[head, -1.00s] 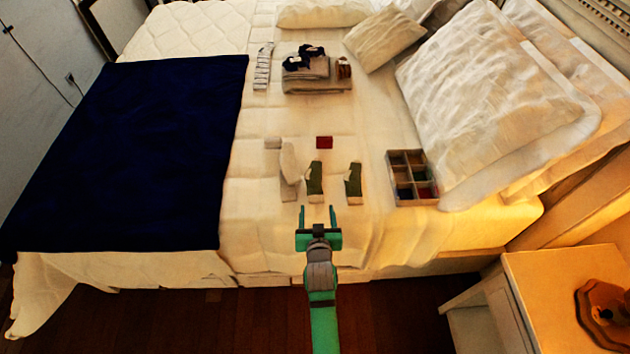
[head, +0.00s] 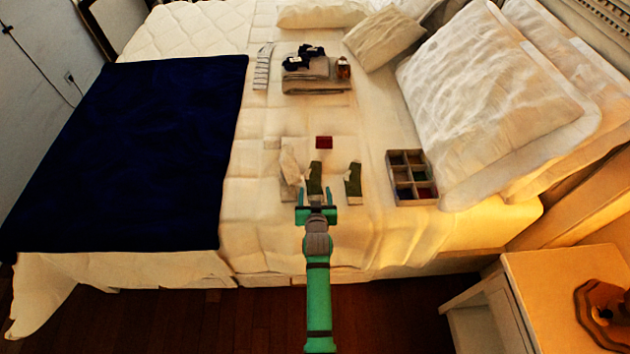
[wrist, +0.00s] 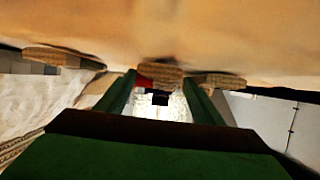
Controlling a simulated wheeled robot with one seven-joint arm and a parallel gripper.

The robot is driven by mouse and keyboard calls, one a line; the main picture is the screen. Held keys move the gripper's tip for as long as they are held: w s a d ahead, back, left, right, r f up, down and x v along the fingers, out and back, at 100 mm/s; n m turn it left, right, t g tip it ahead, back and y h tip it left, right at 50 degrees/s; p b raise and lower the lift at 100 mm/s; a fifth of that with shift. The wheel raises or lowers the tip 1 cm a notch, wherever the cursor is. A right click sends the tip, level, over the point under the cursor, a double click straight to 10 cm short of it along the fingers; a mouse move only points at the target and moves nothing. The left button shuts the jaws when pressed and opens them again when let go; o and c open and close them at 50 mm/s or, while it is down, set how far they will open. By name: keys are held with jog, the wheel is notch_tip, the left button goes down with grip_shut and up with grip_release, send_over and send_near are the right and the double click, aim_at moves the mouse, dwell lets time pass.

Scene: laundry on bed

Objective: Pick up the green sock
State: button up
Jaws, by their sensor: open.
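Two green socks with pale patches lie on the cream bed sheet near the front edge. The nearer-to-centre green sock (head: 315,176) is straight ahead of my gripper (head: 314,192), its near end between the fingertips in the head view. The other green sock (head: 353,182) lies to the right, clear of the fingers. My gripper is open and empty, low over the sheet. The wrist view looks upside down; there a sock end (wrist: 160,73) shows between the two fingers, and another (wrist: 62,57) shows at the left. I cannot tell whether the fingers touch the sock.
A whitish sock (head: 289,165) lies close on the left. A red folded cloth (head: 324,142) lies beyond. A divided box (head: 389,187) stands to the right. Folded grey cloth (head: 318,87) with dark items is farther back. A navy blanket (head: 130,150) covers the left side.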

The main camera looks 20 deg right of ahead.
jog(key=shift+c, duration=0.6)
jog(key=c, duration=0.7)
jog(key=shift+r, duration=0.1)
